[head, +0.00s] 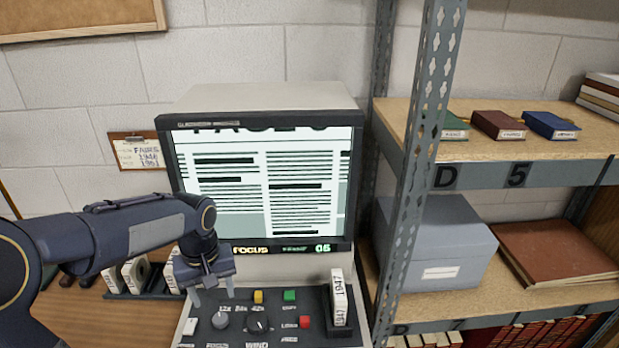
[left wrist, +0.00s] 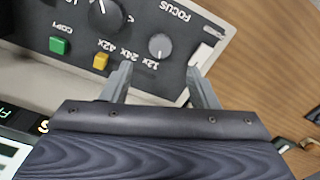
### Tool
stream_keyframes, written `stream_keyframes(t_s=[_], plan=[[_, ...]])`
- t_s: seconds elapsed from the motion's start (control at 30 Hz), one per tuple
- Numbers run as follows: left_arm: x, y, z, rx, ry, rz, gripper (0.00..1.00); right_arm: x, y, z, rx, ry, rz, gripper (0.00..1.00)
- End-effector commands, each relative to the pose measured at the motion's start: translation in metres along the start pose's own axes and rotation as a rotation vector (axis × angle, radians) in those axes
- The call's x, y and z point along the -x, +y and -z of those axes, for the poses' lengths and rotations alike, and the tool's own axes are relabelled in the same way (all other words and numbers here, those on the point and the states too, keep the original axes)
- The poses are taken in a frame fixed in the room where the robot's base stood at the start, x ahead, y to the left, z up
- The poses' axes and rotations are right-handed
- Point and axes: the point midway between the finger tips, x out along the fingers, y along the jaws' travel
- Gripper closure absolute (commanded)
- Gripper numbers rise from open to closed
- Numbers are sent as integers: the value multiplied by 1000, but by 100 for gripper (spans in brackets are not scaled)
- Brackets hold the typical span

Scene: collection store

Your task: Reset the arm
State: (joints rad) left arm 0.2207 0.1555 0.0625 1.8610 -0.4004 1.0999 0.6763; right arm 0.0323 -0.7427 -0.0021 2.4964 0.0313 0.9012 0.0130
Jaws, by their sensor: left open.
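My left gripper (head: 212,297) comes in from the left and points down over the left part of the control panel of a microfilm reader (head: 260,100). Its two fingers are apart with nothing between them. In the left wrist view the open fingers (left wrist: 160,85) show on either side of the grey focus knob (left wrist: 160,46), which lies below them on the panel; I cannot tell whether they touch it. The focus knob (head: 220,320) also shows in the head view. My right gripper is in neither view.
The panel holds a yellow button (head: 258,297), a green button (head: 290,296), a red button (head: 305,322) and a box marked 1947 (head: 339,300). A metal shelf post (head: 420,150) stands close to the right. More boxes (head: 135,273) sit left of the reader.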

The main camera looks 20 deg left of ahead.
Motion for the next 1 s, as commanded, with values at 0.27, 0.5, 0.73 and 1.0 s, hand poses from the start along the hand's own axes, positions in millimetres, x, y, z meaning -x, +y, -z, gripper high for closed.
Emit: stream_keyframes(t_s=[0.27,0.5,0.73,1.0], plan=[[33,-4,-52,-125,67,-132,46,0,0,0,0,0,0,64],[53,-7,-143,-351,213,-366,46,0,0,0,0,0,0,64],[48,-4,-188,-476,317,-490,46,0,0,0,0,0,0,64],[46,-4,-194,-495,330,-506,46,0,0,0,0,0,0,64]])
